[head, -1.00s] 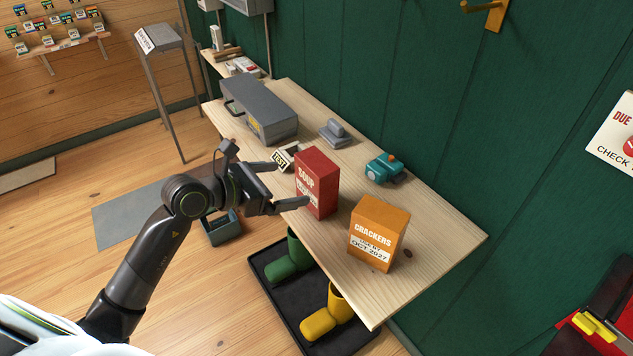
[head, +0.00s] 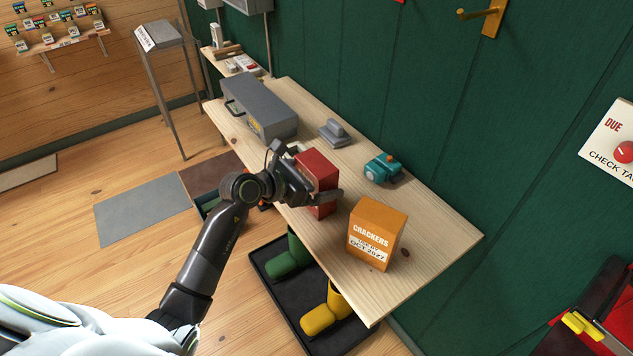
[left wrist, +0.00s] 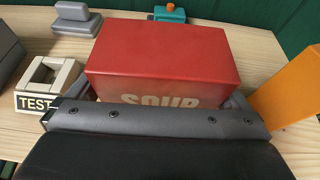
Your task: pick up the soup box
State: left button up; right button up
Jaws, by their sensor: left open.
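The red soup box (head: 318,168) stands upright on the wooden table near its front edge. In the left wrist view the soup box (left wrist: 165,58) fills the middle, its lettering partly hidden by the gripper's body. My left gripper (head: 318,184) is open at the box, with its fingers on either side of it; one finger shows along the box's right side. Whether the fingers touch the box I cannot tell. My right gripper is not in view.
An orange crackers box (head: 375,233) stands to the right of the soup box. A TEST block (left wrist: 48,85) sits close on its left. A grey toolbox (head: 258,108), a grey object (head: 334,132) and a teal device (head: 383,168) are on the table (head: 430,240). Boots stand below.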

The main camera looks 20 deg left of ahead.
pick_arm(q)
jog(key=c, duration=1)
